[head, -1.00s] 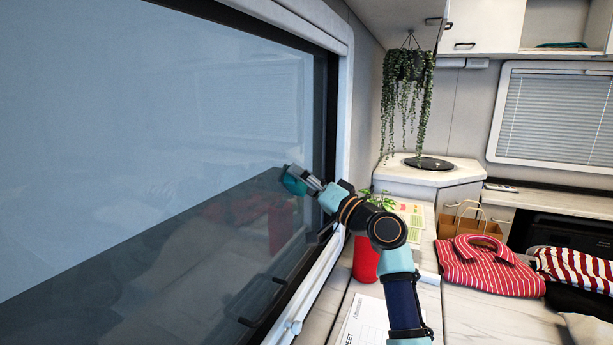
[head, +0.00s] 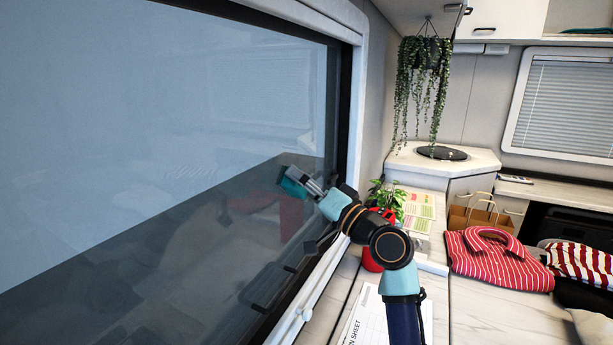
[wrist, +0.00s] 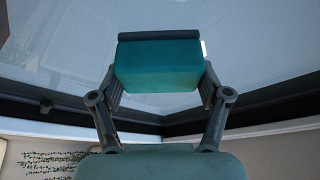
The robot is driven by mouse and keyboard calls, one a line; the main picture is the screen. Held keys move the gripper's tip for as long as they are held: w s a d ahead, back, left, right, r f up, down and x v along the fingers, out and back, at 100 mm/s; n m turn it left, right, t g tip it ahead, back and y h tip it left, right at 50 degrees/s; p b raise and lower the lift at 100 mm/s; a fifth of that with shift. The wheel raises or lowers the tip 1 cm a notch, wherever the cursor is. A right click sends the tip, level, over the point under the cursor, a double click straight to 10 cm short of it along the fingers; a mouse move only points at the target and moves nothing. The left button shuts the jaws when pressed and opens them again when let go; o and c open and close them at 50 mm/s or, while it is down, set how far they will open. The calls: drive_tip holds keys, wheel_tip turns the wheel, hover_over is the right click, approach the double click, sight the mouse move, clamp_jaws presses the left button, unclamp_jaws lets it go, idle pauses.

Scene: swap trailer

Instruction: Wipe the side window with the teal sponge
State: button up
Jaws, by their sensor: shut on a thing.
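The teal sponge (head: 291,187) is held between the fingers of my gripper (head: 308,182), which is shut on it. In the wrist view the sponge (wrist: 158,66) sits between both fingertips of my gripper (wrist: 160,82), with a dark strip along its far edge. The side window (head: 150,110) fills the left of the head view, pale above and dark in its lower part. The sponge is at the window's lower right area; I cannot tell whether it touches the glass. The glass also fills the upper wrist view (wrist: 255,45).
A striped shirt (head: 500,265) and paper bag (head: 470,215) lie to the right. A hanging plant (head: 420,75) is behind.

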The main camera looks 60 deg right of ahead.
drive_tip(key=shift+a+p, duration=0.3)
drive_tip(key=shift+a, duration=0.6)
drive_tip(key=s, duration=0.6)
drive_tip(key=shift+s, duration=0.1)
drive_tip(key=shift+s, duration=1.45)
